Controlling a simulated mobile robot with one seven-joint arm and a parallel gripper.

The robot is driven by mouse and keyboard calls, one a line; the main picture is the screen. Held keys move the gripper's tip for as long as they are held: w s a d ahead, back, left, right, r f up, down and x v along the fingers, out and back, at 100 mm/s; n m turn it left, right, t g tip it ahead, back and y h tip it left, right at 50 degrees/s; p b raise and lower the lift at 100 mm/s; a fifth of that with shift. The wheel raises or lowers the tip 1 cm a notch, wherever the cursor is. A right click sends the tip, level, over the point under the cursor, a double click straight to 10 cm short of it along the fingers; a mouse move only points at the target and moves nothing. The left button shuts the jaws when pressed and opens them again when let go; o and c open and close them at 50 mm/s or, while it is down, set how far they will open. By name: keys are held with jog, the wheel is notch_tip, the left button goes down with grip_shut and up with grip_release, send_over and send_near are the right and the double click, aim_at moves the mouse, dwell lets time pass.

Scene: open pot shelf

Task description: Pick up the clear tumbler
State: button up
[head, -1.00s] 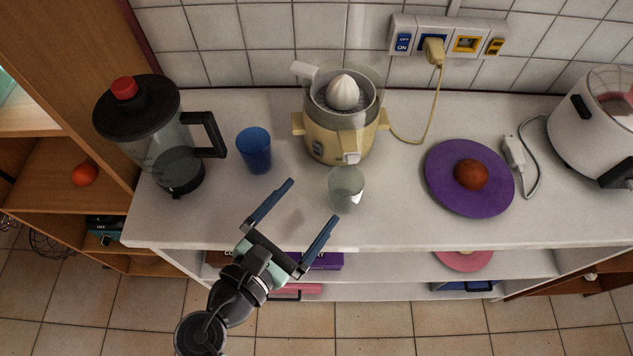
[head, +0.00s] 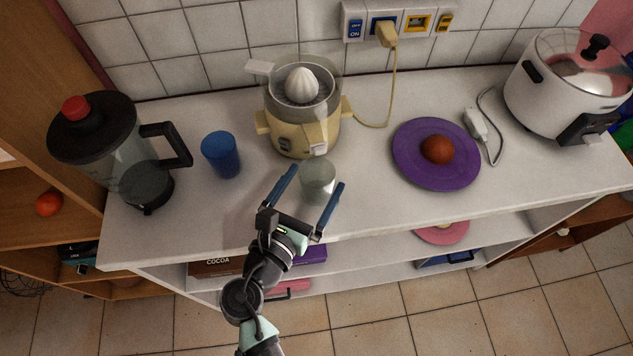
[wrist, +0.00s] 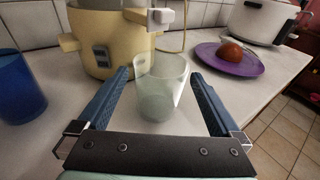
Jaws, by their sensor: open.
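The clear tumbler (head: 318,179) stands upright on the white counter, just in front of the juicer. In the wrist view the tumbler (wrist: 161,86) is ahead of my gripper, with its lower part between the blue finger tips. My gripper (head: 314,182) is open, with one finger on each side of the tumbler. In the wrist view my gripper (wrist: 160,82) shows a gap between the left finger and the glass, and a smaller gap on the right.
A cream juicer (head: 302,118) stands close behind the tumbler. A blue cup (head: 221,155) is to the left, beside a black-lidded jug (head: 130,150). A purple plate (head: 436,178) with a brown-red ball (head: 437,149) is to the right, before a white cooker (head: 560,90). The counter (head: 375,205) between tumbler and plate is clear.

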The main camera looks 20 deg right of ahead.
jog(key=shift+x, duration=1.1)
